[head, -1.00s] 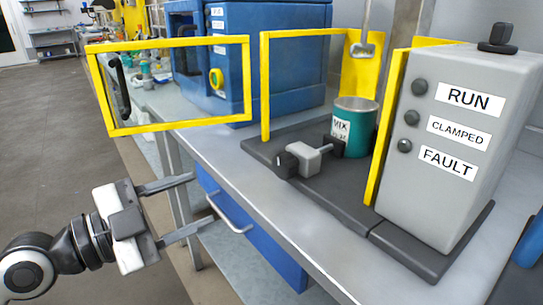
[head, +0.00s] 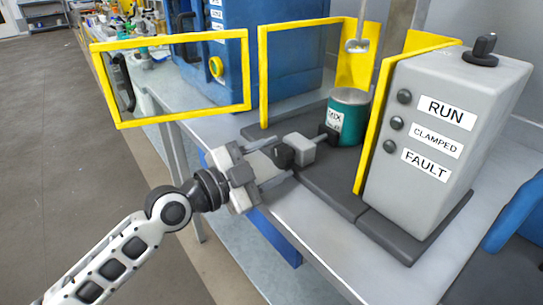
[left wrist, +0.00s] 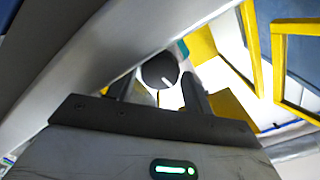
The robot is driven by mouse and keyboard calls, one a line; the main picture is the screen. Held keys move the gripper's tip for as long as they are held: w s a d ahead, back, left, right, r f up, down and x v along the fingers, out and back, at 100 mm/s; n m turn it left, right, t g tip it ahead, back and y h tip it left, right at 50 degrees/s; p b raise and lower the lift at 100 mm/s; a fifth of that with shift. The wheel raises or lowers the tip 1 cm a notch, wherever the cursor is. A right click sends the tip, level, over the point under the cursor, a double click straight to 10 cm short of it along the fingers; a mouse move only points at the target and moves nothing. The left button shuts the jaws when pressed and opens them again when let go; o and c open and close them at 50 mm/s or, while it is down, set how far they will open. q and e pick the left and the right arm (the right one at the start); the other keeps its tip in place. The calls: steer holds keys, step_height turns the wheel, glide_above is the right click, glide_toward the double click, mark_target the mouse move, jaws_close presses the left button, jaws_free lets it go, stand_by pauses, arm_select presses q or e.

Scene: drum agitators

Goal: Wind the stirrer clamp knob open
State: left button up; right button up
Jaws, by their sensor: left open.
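The clamp knob (head: 284,155) is a dark round knob on the near end of a grey clamp block (head: 301,147). The clamp stands beside a teal can labelled MIX (head: 348,118), on a dark base. My left gripper (head: 281,160) is open, with its fingers pointing at the knob and one finger towards each side of it. In the left wrist view the knob (left wrist: 160,71), with a white mark on its face, shows between the finger tips; I cannot tell whether they touch it. My right gripper is out of view.
A yellow guard frame (head: 248,75) stands swung out on the left. A yellow panel (head: 368,130) and a grey control box (head: 440,110) with RUN, CLAMPED and FAULT labels stand to the right. A stirrer (head: 357,45) hangs above the can. A blue cabinet (head: 285,50) is behind.

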arm_select(q)
steer(key=shift+d, duration=0.1)
steer(key=c, duration=0.7)
steer(key=shift+n, duration=0.3)
steer(key=shift+f+n+b, duration=0.1)
steer(key=shift+n+b, duration=0.3)
steer(key=shift+n, duration=2.7)
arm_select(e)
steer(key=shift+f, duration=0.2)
